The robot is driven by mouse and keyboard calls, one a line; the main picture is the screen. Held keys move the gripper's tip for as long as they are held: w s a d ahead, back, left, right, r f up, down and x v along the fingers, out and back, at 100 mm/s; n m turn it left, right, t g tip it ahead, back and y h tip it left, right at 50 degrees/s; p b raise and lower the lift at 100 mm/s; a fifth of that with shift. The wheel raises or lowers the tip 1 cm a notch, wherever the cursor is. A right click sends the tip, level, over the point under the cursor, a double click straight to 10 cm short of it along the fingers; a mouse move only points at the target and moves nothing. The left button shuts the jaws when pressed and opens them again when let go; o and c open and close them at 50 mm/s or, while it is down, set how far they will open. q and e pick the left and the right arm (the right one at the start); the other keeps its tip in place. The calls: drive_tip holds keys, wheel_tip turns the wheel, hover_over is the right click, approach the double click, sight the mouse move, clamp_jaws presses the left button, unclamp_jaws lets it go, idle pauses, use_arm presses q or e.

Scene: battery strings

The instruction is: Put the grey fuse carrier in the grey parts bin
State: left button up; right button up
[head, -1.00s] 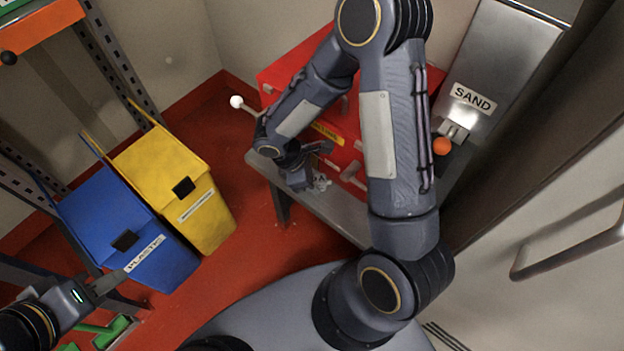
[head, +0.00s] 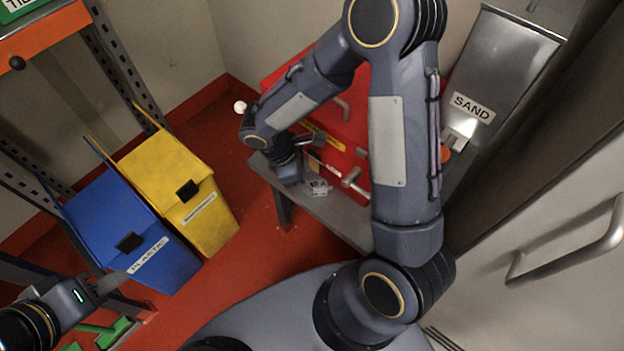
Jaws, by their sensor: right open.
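A small light-grey piece (head: 318,187) lies on the grey bench (head: 345,222). It may be the grey fuse carrier, but it is too small to tell. My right gripper (head: 316,153) is open just above and behind the piece, in front of a red cabinet. The piece appears apart from the fingers. My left gripper (head: 110,282) is at the lower left, near the blue bin. Its fingers look like one slab, so I cannot tell whether it is open. I cannot make out a grey parts bin in this view.
A blue plastic bin (head: 105,215) and a yellow bin (head: 160,170) stand on the red floor at the left. A red cabinet (head: 347,125) stands behind the bench. A grey SAND container (head: 500,70) is at the upper right. A door handle (head: 570,250) juts out at the right.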

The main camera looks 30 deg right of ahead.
sight(316, 184)
drive_tip(key=p+v, duration=0.1)
drive_tip(key=v, duration=0.5)
drive_tip(key=shift+f+b, duration=0.3)
drive_tip(key=shift+b, duration=0.1)
drive_tip(key=shift+c, duration=1.2)
drive_tip(key=shift+g+h, duration=0.4)
drive_tip(key=shift+h, duration=0.4)
drive_tip(key=b+x, duration=0.4)
drive_tip(key=shift+w+a+f, duration=0.1)
drive_tip(key=shift+a+f, duration=0.15)
drive_tip(key=shift+a, duration=0.05)
drive_tip(key=shift+d+f, duration=0.45)
drive_tip(key=shift+f, duration=0.05)
drive_tip(key=b+x, duration=0.1)
drive_tip(key=x, duration=0.5)
drive_tip(key=shift+b, duration=0.4)
drive_tip(key=shift+c, duration=0.5)
clamp_jaws()
